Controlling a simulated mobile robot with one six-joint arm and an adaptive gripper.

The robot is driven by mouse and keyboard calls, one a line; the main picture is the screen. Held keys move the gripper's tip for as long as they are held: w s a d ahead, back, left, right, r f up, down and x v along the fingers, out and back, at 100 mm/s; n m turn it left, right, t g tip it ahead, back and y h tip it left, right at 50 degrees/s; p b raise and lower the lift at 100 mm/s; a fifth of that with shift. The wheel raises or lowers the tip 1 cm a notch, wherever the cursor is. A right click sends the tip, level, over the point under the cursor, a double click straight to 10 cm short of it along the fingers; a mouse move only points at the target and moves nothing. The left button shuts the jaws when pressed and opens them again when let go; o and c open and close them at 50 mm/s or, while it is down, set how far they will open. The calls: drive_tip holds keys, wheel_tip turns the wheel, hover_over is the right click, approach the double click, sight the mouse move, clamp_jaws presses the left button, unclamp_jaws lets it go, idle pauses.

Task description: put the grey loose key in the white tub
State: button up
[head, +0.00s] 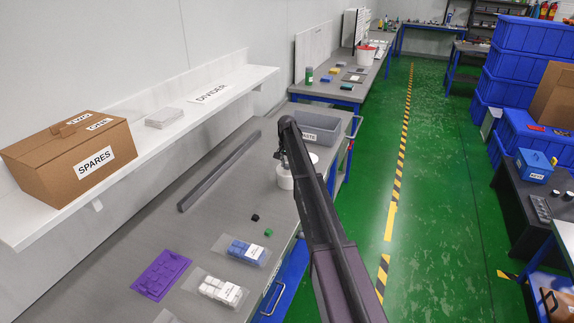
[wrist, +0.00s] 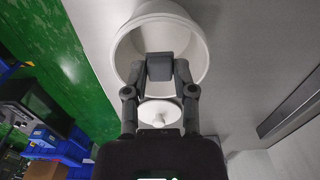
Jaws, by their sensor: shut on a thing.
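The white tub (wrist: 199,75) is open at the top and stands on the grey bench; its near wall also shows in the head view (head: 284,180), partly behind my arm. My gripper (wrist: 160,70) is shut on the grey loose key (wrist: 160,67), a small dark grey block. In the wrist view the key overlaps the tub's opening, near the rim closest to the camera; its exact height is unclear. A white lid with a knob (wrist: 159,113) lies beside the tub, partly hidden by my gripper. The head view does not show the key clearly.
A grey bin marked WASTE (head: 318,130) stands behind the tub. A black key (head: 255,217), a green key (head: 268,232), bagged blue keys (head: 243,251), bagged white keys (head: 217,288) and a purple tray (head: 161,274) lie nearer. A dark bar (head: 220,170) lies along the bench.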

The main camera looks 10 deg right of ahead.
sight(287, 165)
drive_tip(key=shift+f+b, duration=1.85)
drive_tip(key=shift+f, duration=0.1)
drive_tip(key=shift+f+b, duration=2.5)
idle(2.3)
drive_tip(key=o, duration=0.8)
drive_tip(key=shift+r, duration=0.2)
